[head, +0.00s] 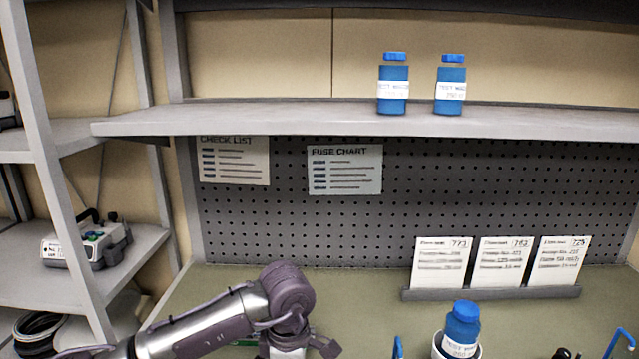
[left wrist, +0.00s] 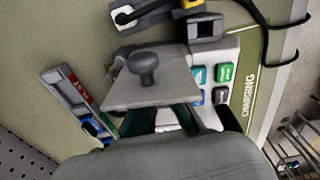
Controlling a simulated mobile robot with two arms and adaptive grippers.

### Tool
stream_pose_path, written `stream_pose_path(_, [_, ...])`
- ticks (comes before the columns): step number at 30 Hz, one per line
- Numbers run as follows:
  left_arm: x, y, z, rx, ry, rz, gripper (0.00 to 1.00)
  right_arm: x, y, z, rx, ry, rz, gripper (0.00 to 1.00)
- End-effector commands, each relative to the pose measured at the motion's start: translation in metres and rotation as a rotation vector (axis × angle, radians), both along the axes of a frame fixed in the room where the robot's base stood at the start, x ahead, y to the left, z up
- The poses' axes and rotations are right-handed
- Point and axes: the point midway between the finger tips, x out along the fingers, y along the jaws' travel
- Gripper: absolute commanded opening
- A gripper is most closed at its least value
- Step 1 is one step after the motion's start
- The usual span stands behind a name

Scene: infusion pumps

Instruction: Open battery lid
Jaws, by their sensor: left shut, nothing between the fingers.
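In the left wrist view, a flat grey lid-like plate (left wrist: 150,85) with a dark round knob (left wrist: 143,66) lies across the top of the pump. The pump (left wrist: 232,52) is pale, with green, teal and dark buttons beside the plate. My left gripper (left wrist: 182,117) is shut and empty, close to the plate's near edge; I cannot tell whether it touches it. The plate looks tilted, but whether it is unlatched is unclear. In the head view my left gripper (head: 300,345) is low at the bottom edge, and the pump is mostly hidden beneath it. My right gripper is out of view.
A red-marked tool-like case (left wrist: 75,95) lies left of the pump, and a black cable (left wrist: 265,35) runs right, near the CHARGING label. In the head view, a capped blue bottle (head: 461,328) sits in a white holder; cards (head: 500,262) stand behind it.

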Motion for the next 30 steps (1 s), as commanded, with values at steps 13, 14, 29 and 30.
stream_pose_path(13, [-0.001, -0.007, 0.0, -0.008, 0.0, -0.004, 0.0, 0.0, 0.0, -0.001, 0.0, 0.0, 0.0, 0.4])
stream_pose_path(14, [-0.001, -0.007, 0.0, -0.008, 0.0, -0.004, 0.0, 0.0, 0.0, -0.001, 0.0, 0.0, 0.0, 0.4])
stream_pose_path(29, [0.001, 0.015, -0.001, -0.004, 0.0, -0.001, 0.0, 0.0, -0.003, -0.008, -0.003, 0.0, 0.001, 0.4])
stream_pose_path(30, [0.001, 0.015, 0.0, -0.004, 0.0, -0.001, 0.0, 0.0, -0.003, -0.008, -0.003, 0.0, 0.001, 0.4])
